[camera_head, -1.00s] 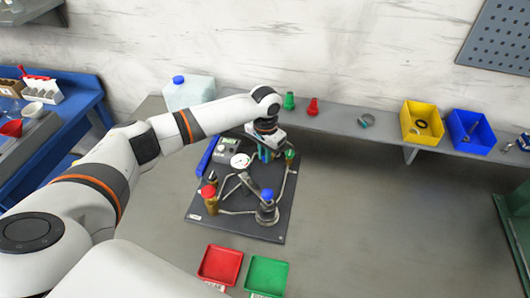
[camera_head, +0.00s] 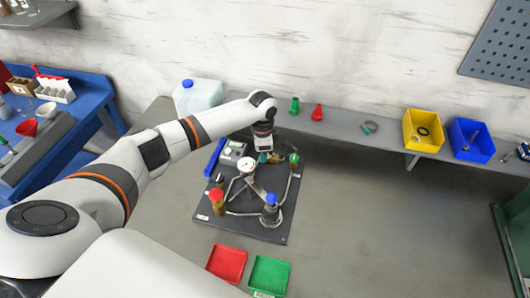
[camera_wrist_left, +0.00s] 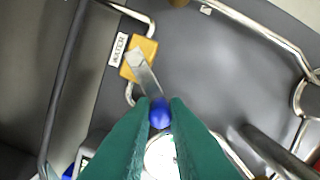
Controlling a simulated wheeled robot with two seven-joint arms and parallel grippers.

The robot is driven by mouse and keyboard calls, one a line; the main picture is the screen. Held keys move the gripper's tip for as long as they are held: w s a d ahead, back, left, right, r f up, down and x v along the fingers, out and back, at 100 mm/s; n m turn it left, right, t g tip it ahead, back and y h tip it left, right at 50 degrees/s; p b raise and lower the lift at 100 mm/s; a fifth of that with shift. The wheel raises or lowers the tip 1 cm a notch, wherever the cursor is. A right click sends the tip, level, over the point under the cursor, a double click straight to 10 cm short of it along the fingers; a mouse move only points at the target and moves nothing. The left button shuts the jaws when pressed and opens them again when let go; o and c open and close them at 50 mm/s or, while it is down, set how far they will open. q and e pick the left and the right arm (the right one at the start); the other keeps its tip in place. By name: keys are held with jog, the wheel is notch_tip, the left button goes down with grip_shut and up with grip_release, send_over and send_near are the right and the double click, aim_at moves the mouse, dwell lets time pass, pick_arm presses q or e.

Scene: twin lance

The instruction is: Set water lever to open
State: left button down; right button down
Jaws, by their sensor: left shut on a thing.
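The water lever is a flat metal handle (camera_wrist_left: 146,76) with a blue ball knob (camera_wrist_left: 159,113) on a brass valve body (camera_wrist_left: 139,57), beside a label reading WATER (camera_wrist_left: 118,50). My left gripper (camera_wrist_left: 159,106) has its green fingers on both sides of the blue knob, shut on it. The handle runs from the valve toward the fingers in the left wrist view. In the head view my left gripper (camera_head: 264,155) is low over the back of the dark panel (camera_head: 233,227), and the lever is mostly hidden there. My right gripper is not in view.
A white gauge (camera_head: 247,165) and bent pipes stand beside my gripper on the panel. Red-capped (camera_head: 216,194), blue-capped (camera_head: 271,198) and green-capped (camera_head: 293,157) fittings stand around it. Red (camera_head: 227,263) and green (camera_head: 269,275) trays lie in front.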

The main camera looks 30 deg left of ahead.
pick_arm(q)
jog(key=m, duration=0.2)
jog(key=w+a+m, duration=0.1)
jog(key=m, duration=0.1)
jog(key=shift+w+a+m, duration=0.1)
jog(key=shift+a+m, duration=0.1)
jog(key=shift+m, duration=0.1)
jog(key=m, duration=0.1)
jog(key=w+m+b, duration=0.1)
jog(key=m, duration=0.1)
jog(key=shift+a, duration=0.3)
jog(key=shift+w+a+m+b, duration=0.1)
jog(key=shift+w+m+b, duration=0.25)
jog(key=shift+m, duration=0.75)
jog(key=shift+r, duration=0.1)
jog(key=c, duration=1.4)
grip_release()
notch_tip(320, 180, up, 12)
jog(key=b, duration=0.2)
jog(key=shift+b, duration=0.4)
